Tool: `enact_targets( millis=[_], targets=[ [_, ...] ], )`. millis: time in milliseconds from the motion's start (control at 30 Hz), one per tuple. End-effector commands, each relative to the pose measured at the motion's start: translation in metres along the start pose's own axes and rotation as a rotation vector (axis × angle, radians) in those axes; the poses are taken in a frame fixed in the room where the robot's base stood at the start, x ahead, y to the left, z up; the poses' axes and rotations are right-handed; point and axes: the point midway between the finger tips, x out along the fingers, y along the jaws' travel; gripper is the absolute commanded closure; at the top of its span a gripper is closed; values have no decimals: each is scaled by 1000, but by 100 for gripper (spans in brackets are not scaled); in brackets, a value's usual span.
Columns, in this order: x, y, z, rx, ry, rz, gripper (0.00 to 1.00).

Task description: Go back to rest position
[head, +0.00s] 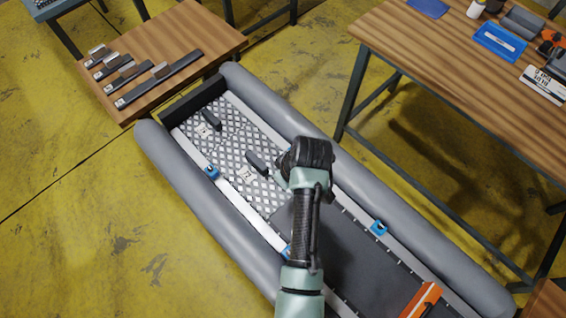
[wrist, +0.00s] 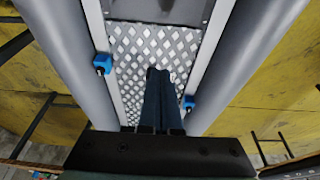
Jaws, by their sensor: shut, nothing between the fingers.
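My gripper (wrist: 158,72) shows in the wrist view with its two dark fingers together and nothing between them. It points along the diamond-plate floor (wrist: 135,45) inside the inflatable boat. In the head view my arm reaches over the middle of the grey boat (head: 190,190), and the fingers cannot be made out there. The boat's tubes (wrist: 60,40) run along both sides of the gripper in the wrist view.
Dark tagged pieces (head: 211,120) lie on the boat floor. Blue clips (head: 212,172) sit along its inner rails, and an orange object (head: 422,300) is near the bottom. A wooden table (head: 185,35) stands at upper left, a larger one (head: 455,85) at right. Yellow floor at left is clear.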

Motion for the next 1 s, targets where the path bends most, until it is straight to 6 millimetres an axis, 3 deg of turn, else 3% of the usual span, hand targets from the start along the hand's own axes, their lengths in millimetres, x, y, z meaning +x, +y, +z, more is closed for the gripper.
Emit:
enact_targets(
  millis=[200, 267, 367, 567, 700, 867, 1000],
  targets=[
    [-8, 6, -7, 5, 18, 23, 100],
    [-18, 14, -18, 11, 46, 60, 100],
    [-49, 36, -50, 34, 135, 161, 100],
    [-147, 80, -127, 99, 399, 401, 100],
    [-229, 94, -172, 140, 609, 539, 100],
    [-329, 95, -208, 182, 866, 664, 100],
    [-420, 82, -228, 208, 1105, 747, 100]
  ],
)
